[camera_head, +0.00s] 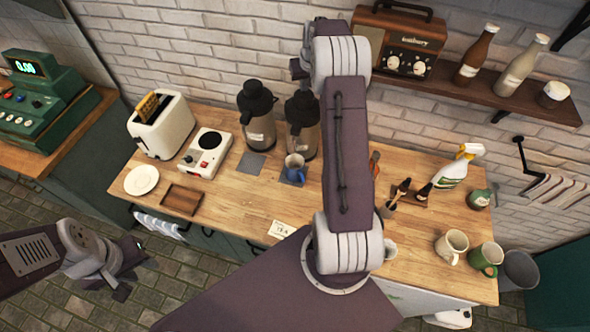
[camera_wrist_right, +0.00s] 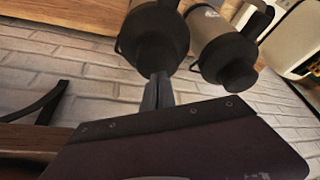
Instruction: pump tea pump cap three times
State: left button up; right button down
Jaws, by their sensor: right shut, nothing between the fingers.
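Two steel pump pots with black tops stand side by side at the back of the wooden counter, the left pot (camera_head: 257,120) and the right pot (camera_head: 305,130). Labels telling which holds tea are not readable. My right gripper (camera_wrist_right: 157,95) is shut and empty, its fingertips close to the black cap (camera_wrist_right: 155,48) of the nearer pot. Whether it touches the cap cannot be told. In the head view my right arm partly hides the right pot's top. The other pot's cap (camera_wrist_right: 232,72) is alongside. My left gripper (camera_head: 122,272) hangs low left, away from the counter; its fingers are unclear.
A blue mug (camera_head: 294,168) stands before the right pot. A toaster (camera_head: 160,125) and a white hot plate (camera_head: 206,153) are to the left. A wall shelf (camera_head: 480,88) with a radio (camera_head: 402,40) and bottles is to the right. Mugs and a spray bottle (camera_head: 455,168) stand right.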

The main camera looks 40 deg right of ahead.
aim_at(304, 95)
jog(key=shift+f, duration=0.1)
dwell(0.4)
jog(key=shift+f+b, duration=1.85)
jog(key=shift+f, duration=0.6)
jog(key=shift+r, duration=0.1)
jog(key=shift+r+p, duration=2.1)
jog(key=shift+r, duration=0.4)
jog(key=shift+f, duration=0.15)
